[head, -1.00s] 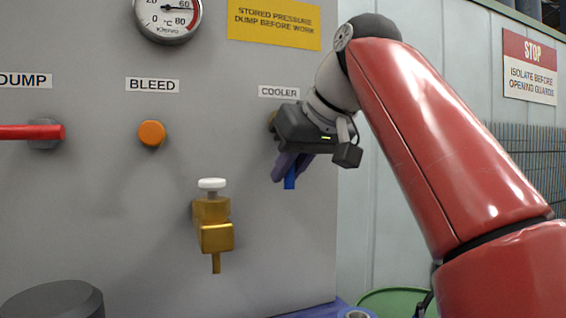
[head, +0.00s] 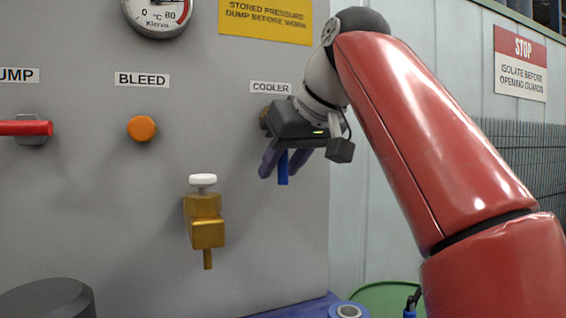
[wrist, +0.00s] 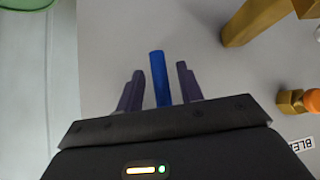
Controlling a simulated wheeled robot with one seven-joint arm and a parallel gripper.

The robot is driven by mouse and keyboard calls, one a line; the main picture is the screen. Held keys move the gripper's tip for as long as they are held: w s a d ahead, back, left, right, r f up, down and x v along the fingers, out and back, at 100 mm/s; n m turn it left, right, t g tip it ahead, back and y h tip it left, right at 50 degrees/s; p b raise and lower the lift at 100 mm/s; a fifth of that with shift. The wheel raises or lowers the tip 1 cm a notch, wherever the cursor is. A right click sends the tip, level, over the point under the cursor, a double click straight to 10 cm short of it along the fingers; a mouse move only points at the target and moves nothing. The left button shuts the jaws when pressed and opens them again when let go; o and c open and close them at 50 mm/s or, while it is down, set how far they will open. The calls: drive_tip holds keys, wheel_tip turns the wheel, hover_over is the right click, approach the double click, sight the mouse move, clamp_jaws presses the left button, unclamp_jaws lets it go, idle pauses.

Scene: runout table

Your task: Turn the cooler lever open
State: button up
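The blue cooler lever (head: 283,168) hangs straight down on the grey panel below the COOLER label (head: 270,87). Its upper part is hidden behind my gripper. My gripper (head: 283,166) is at the lever with its two purple fingers spread, one on each side. In the wrist view the lever (wrist: 159,78) stands between the fingertips of my gripper (wrist: 160,80), with a visible gap on both sides. The gripper is open and does not hold the lever.
A brass valve with a white cap (head: 205,215) sticks out of the panel lower left of my gripper. An orange BLEED knob (head: 142,128) and a red DUMP lever (head: 25,128) are further left. A wire fence (head: 525,165) stands at the right.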

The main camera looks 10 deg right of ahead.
drive_tip(key=shift+r, duration=0.1)
drive_tip(key=shift+v, duration=1.1)
drive_tip(key=s+d+b, duration=0.3)
drive_tip(key=s+d, duration=0.2)
drive_tip(key=s, duration=0.6)
drive_tip(key=shift+d+r, duration=0.15)
drive_tip(key=shift+d, duration=0.2)
drive_tip(key=shift+s, duration=0.1)
